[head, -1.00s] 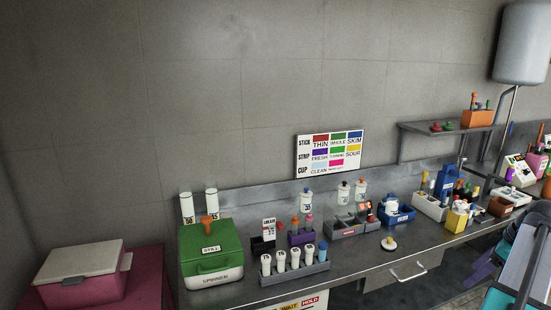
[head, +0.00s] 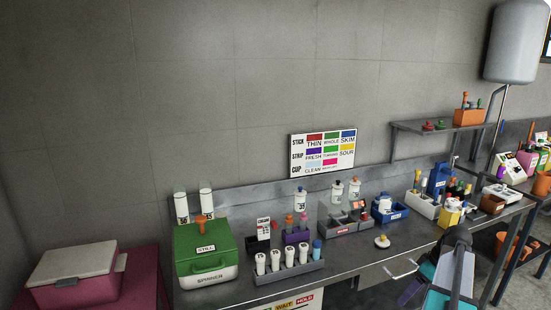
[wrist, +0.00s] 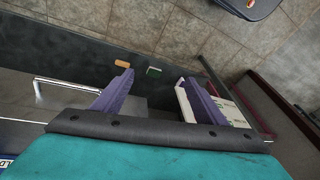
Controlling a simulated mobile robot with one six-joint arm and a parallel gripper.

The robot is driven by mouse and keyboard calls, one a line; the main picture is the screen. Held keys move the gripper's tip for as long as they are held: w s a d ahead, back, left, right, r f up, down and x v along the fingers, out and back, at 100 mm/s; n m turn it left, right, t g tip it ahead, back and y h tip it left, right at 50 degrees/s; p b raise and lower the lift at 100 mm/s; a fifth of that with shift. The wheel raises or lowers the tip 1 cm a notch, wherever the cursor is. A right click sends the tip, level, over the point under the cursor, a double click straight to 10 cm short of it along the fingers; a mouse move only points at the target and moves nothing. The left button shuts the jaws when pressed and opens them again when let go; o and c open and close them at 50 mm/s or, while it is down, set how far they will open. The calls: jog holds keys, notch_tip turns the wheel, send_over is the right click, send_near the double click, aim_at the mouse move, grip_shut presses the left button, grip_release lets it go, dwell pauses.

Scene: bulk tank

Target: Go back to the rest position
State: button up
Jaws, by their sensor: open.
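My gripper (wrist: 153,97) shows in the wrist view with its two purple fingers spread apart and nothing between them. Beyond the fingers are the tiled floor and the dark side of a bench. In the head view my arm (head: 455,265) shows at the lower right, in front of the steel bench (head: 345,262); the fingers are hard to make out there. The gripper appears clear of the bench items.
A colour chart (head: 323,152) is on the wall. A pink cooler (head: 75,275) stands at left. A drawer handle (head: 402,270) juts out at the front.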

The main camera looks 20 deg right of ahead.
jog(key=w+a+f+m+g, duration=0.1)
jog(key=a+f+g, duration=0.1)
jog(key=a+f, duration=1.1)
jog(key=w+a+f+m+g, duration=0.1)
jog(key=w+a+f+g, duration=0.1)
jog(key=a+f, duration=1.1)
jog(key=s+a+f+g+h, duration=0.1)
jog(key=s+a+f, duration=0.3)
jog(key=s+a, duration=0.2)
jog(key=s+a+f+g+h, duration=0.1)
jog(key=s+a+f, duration=0.3)
jog(key=s+a, duration=0.3)
jog(key=s+a+f+m+g, duration=0.1)
jog(key=s+a+f+g, duration=0.1)
jog(key=s+a+f, duration=0.2)
jog(key=s+a, duration=0.3)
jog(key=a, duration=0.3)
jog(key=shift+s+a+f+h, duration=0.2)
jog(key=shift+f+h, duration=0.15)
jog(key=shift+h, duration=0.05)
jog(key=shift+c, duration=0.3)
jog(key=c, duration=0.7)
jog(key=shift+d, duration=0.15)
jog(key=shift+c, duration=0.6)
